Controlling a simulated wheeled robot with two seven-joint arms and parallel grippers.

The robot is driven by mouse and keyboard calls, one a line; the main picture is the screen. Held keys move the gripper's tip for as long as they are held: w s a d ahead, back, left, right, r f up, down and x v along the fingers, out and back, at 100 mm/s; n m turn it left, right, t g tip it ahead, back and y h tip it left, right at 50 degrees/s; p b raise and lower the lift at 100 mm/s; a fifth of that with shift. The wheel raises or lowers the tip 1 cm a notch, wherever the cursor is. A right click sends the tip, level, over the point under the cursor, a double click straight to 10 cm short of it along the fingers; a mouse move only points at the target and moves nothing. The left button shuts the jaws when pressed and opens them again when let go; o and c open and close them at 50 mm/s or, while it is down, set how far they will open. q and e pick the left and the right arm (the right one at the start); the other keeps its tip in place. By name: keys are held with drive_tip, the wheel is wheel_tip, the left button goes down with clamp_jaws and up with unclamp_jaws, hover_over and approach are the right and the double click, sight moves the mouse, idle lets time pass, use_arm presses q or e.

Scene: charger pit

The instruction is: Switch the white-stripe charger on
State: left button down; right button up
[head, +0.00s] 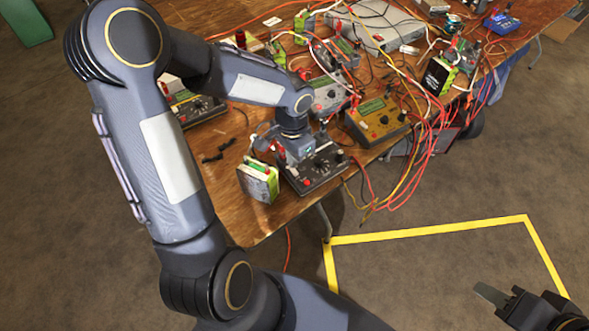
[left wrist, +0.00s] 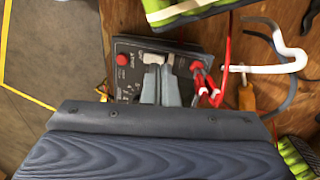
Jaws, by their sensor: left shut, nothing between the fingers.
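A dark charger (head: 325,174) lies at the near corner of the table, under my left gripper (head: 300,150). In the left wrist view the dark charger (left wrist: 128,80) shows a red button (left wrist: 123,59) and a pale switch-like part (left wrist: 155,58). My left gripper's fingers (left wrist: 160,82) are shut and empty, pointing at that pale part; I cannot tell whether they touch it. I cannot make out a clear white stripe on this charger; the gripper covers part of it. My right gripper (head: 510,297) is at the lower right, off the table, its opening unclear.
A green-and-white battery pack (head: 258,182) is just left of the near charger. Red and yellow cables (head: 420,150) hang over the right edge. Yellow tape (head: 430,231) marks clear floor.

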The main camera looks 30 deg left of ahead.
use_arm(q)
drive_tip(key=shift+f+b, duration=0.75)
drive_tip(key=shift+f, duration=0.1)
idle(0.3)
drive_tip(key=shift+r+p, duration=2.8)
drive_tip(key=shift+r, duration=0.75)
drive_tip(key=s+d+r+n+t+h, duration=0.2)
drive_tip(key=s+r+n, duration=0.1)
drive_tip(key=s+r, duration=0.3)
drive_tip(key=s+d+r+n+t+h, duration=0.1)
drive_tip(key=s+d+r+n+t, duration=0.1)
drive_tip(key=s+r, duration=0.4)
drive_tip(key=shift+s+n+t+h, duration=0.4)
drive_tip(key=shift+s+n+t, duration=0.3)
drive_tip(key=shift+s, duration=1.8)
